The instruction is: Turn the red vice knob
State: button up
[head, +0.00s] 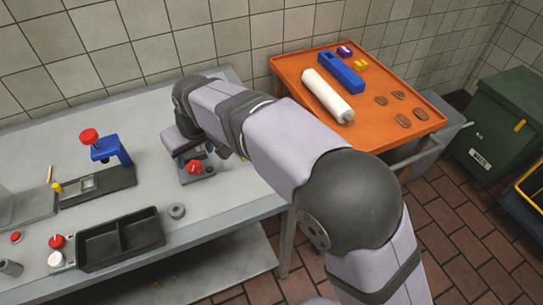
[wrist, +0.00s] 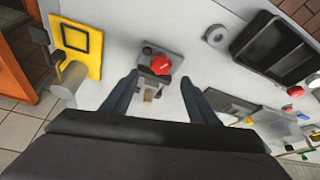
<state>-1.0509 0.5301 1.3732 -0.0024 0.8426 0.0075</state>
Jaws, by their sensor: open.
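The red vice knob (head: 194,168) sits on the front of a small grey vice (head: 208,172) on the grey bench. In the wrist view the red knob (wrist: 161,65) is near the middle, ahead of the fingertips, and the vice (wrist: 147,75) lies under it. My gripper (wrist: 160,88) is open, with one dark finger on each side of the vice's near end. The fingers look apart from the knob. In the head view my arm hides most of the gripper and part of the vice.
A black two-part tray (head: 120,238), a grey ring (head: 177,211) and a blue press with a red top (head: 108,150) stand left of the vice. A yellow square piece (wrist: 75,45) lies beside the vice. An orange table (head: 385,130) stands at right.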

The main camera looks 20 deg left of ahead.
aim_at(195, 166)
jog(key=w+d+m+h, duration=0.1)
jog(key=w+d, duration=0.2)
jog(key=d, duration=0.5)
jog(key=w+d+f+m+p, duration=0.1)
jog(key=w+d, duration=0.3)
jog(key=d, duration=0.5)
jog(key=shift+f+m+h, duration=0.25)
jog(key=shift+m+h, duration=0.15)
jog(key=shift+m, duration=0.4)
